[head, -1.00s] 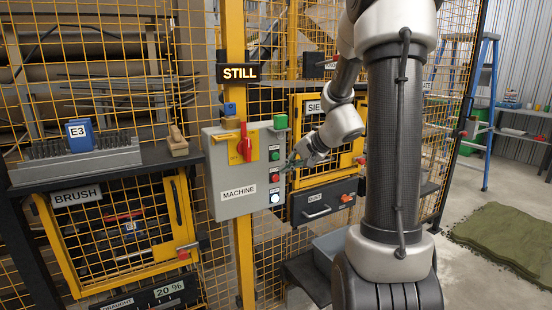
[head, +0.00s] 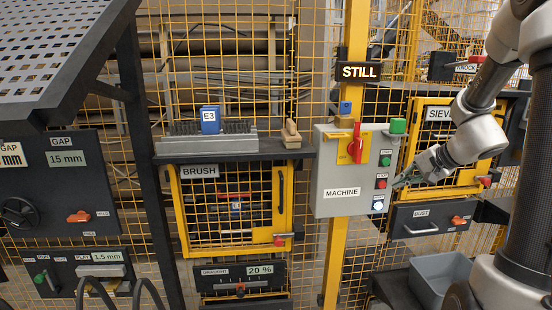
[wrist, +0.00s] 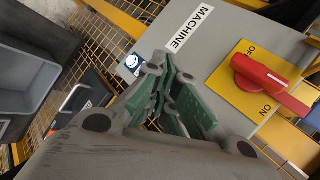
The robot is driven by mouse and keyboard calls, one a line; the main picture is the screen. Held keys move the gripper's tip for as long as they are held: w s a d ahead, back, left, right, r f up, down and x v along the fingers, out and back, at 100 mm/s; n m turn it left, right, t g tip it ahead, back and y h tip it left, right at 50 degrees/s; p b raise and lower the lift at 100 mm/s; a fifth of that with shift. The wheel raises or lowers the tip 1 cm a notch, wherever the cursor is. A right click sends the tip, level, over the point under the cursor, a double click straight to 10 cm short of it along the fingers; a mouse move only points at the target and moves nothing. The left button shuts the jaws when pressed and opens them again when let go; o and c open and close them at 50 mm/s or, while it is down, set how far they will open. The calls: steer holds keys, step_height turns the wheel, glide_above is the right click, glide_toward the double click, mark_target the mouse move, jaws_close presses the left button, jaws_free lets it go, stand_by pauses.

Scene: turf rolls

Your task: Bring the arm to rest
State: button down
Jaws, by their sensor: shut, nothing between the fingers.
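My gripper (head: 404,180) is at the right edge of the grey machine box (head: 328,205) in the head view, close to its column of buttons. I cannot tell whether it touches the box. In the wrist view my gripper (wrist: 168,72) has its green-padded fingers shut with nothing held, pointing toward the box face (wrist: 210,58). My arm (head: 475,135) reaches out from the right, bent at the elbow. A red rotary switch (head: 355,145) sits on a yellow plate on the box, and it shows in the wrist view (wrist: 270,80). A white button (head: 378,205) is lit.
A "STILL" sign (head: 360,71) hangs on the yellow post above the box. The brush gate (head: 232,212), the sieve gate (head: 440,135) and the dust drawer (head: 428,219) flank it. A grey bin (head: 440,275) stands below. A perforated dark plate (head: 50,55) juts in at upper left.

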steer(key=s+a+r+n+g+h, duration=0.1)
steer(key=s+a+n+g, duration=0.15)
steer(key=s, duration=0.65)
steer(key=s+a+n+g+h, duration=0.1)
steer(key=s+n+g, duration=0.2)
steer(key=s, duration=0.7)
steer(key=s+a+r+n+t+h, duration=0.2)
steer(key=s+r+n, duration=0.3)
steer(key=s+r, duration=0.2)
steer(key=shift+s+a+h, duration=0.25)
steer(key=shift+s+h, duration=0.05)
steer(key=shift+s, duration=0.05)
